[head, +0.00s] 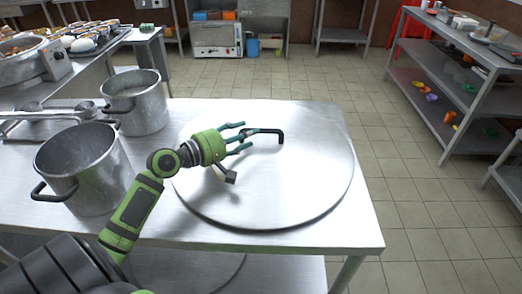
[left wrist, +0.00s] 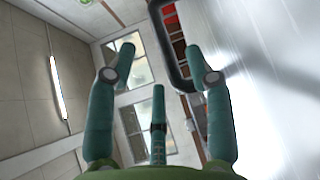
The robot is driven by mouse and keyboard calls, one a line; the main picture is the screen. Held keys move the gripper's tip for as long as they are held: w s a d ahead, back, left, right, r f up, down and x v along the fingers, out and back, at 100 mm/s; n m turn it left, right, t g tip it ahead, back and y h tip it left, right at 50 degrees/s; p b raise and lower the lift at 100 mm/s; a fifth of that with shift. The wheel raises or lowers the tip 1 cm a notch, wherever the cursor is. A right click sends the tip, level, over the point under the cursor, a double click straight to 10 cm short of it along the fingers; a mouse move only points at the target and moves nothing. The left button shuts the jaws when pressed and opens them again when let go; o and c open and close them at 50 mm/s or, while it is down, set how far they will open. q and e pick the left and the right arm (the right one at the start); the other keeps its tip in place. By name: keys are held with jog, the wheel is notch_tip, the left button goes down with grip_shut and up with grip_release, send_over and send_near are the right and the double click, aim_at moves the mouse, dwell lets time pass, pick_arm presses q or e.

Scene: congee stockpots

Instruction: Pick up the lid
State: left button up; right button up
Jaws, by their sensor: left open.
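The lid (head: 300,190) is a large round silver metal disc lying flat on the steel table. Its black handle (head: 268,132) stands up near the lid's middle-back. My left gripper (head: 242,138) is green with teal fingers and hovers over the lid, just left of the handle. Its fingers are spread and empty, pointing at the handle. In the left wrist view the handle (left wrist: 172,50) shows beyond the fingers, near the right-hand finger, and the lid surface (left wrist: 270,90) fills the right side. I cannot tell whether a finger touches the handle. My right gripper is not in view.
Two open metal pots, one near (head: 85,165) and one farther back (head: 135,100), stand on the steel table (head: 350,235) left of the lid. Ladles (head: 50,112) lie behind the near pot. A shelf rack (head: 450,80) stands at the right across free tiled floor.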

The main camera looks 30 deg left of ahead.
aim_at(261, 140)
pick_arm(q)
jog(key=x, duration=0.5)
jog(key=shift+w+a+f, duration=0.1)
jog(key=shift+w+a, duration=0.05)
jog(key=shift+w, duration=0.1)
grip_shut()
